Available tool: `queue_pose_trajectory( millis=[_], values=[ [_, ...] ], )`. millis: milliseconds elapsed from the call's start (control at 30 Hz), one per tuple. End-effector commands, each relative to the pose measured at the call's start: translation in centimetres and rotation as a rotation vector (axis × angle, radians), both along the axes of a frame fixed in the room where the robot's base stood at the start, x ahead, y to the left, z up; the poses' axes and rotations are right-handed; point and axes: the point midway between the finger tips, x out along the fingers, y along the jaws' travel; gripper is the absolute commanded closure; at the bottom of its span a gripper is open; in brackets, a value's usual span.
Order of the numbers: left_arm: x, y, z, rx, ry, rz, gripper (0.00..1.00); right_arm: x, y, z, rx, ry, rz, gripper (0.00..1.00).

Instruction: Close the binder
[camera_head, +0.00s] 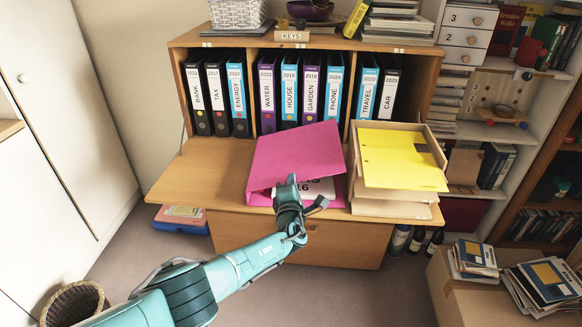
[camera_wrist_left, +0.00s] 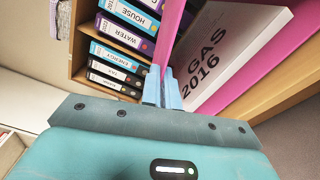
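The pink binder (camera_head: 290,153) lies on the desk's fold-down flap. Its cover is raised at a slant, and white pages marked "GAS 2016" (camera_wrist_left: 222,58) show beneath it. My left gripper (camera_head: 291,181) is at the cover's front edge. In the left wrist view, the fingers of my left gripper (camera_wrist_left: 162,90) are close together, with the edge of the pink cover (camera_wrist_left: 172,35) between their tips. The pages lie to the right of the fingers there. My right gripper is not in view.
A wooden tray (camera_head: 392,207) holding a yellow folder (camera_head: 400,158) stands close to the binder's right. Upright labelled binders (camera_head: 290,92) fill the shelf behind. The flap (camera_head: 205,175) is clear on the left. A wicker basket (camera_head: 75,303) stands on the floor.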

Motion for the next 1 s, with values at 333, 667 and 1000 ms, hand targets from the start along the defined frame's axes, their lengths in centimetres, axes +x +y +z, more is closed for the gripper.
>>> queue_pose_trajectory(
  millis=[333,667,1000],
  values=[
    [-0.8,0.3,-3.2,0.219,0.01,0.001,1.0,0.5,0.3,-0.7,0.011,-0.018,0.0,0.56],
    [-0.8,0.5,-4.0,0.298,0.014,0.0,1.0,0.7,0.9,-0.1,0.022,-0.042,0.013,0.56],
    [-0.9,0.6,-4.2,0.308,0.017,0.0,1.0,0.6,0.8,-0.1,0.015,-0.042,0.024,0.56]
  ],
)
